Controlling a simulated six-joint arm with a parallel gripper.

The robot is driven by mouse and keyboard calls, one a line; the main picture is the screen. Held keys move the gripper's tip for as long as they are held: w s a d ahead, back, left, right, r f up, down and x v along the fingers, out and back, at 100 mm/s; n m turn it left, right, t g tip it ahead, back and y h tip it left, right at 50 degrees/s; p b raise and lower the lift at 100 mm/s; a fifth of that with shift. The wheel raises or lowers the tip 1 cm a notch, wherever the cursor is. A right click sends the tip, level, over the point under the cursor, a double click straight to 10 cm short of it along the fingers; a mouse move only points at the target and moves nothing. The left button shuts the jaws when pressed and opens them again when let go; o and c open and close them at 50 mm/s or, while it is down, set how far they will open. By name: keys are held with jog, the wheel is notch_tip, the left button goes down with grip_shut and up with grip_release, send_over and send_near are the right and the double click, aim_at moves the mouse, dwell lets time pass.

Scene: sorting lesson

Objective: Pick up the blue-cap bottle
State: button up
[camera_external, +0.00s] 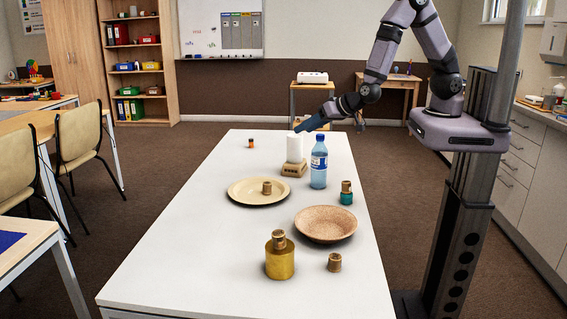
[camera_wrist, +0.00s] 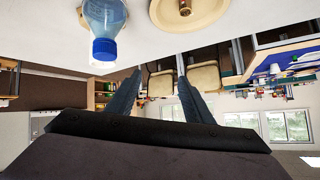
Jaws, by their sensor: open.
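The blue-cap bottle (camera_external: 319,168) stands upright on the white table, right of a white cylinder. It is clear with bluish liquid and a pale label. In the wrist view the bottle (camera_wrist: 103,18) appears upside down at the upper left, its blue cap pointing down. My gripper (camera_external: 303,126) reaches in from the upper right and hangs above the table, up and left of the bottle's cap. In the wrist view my gripper (camera_wrist: 160,76) has its two fingers spread with nothing between them. The bottle lies outside the fingers, left of the left one.
The white cylinder (camera_external: 294,149) stands on a tan block (camera_external: 294,169) close to the bottle. A beige plate (camera_external: 243,193), a brown bowl (camera_external: 325,237), a teal-based jar (camera_external: 346,195) and a gold jar (camera_external: 279,261) share the table. The table's left front is clear.

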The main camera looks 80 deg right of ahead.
aim_at(323, 139)
jog(key=s+d+f+h+b, duration=0.1)
jog(key=h, duration=0.1)
jog(key=s+d+f+m+h+b, duration=0.1)
jog(key=d+h, duration=0.1)
jog(key=d+m+h+b, duration=0.1)
jog(key=d+h+b, duration=0.1)
jog(key=shift+s+f+t, duration=0.3)
jog(key=shift+s+f, duration=0.1)
jog(key=s+f+h+b, duration=0.1)
jog(key=b, duration=0.1)
jog(key=s+a+f+h+b, duration=0.1)
jog(key=s+f+h+b, duration=0.1)
jog(key=shift+m, duration=0.4)
jog(key=shift+s+a+f+h+b, duration=0.25)
jog(key=shift+s+f+h+b, duration=0.1)
jog(key=shift+s+h, duration=0.2)
jog(key=shift+w+d+r+p, duration=0.1)
jog(key=shift+w+d+p, duration=0.25)
jog(key=shift+d, duration=0.25)
jog(key=shift+w+p+x, duration=0.25)
jog(key=shift+p+x, duration=0.9)
jog(key=shift+x, duration=1.8)
jog(key=shift+a, duration=0.15)
grip_shut()
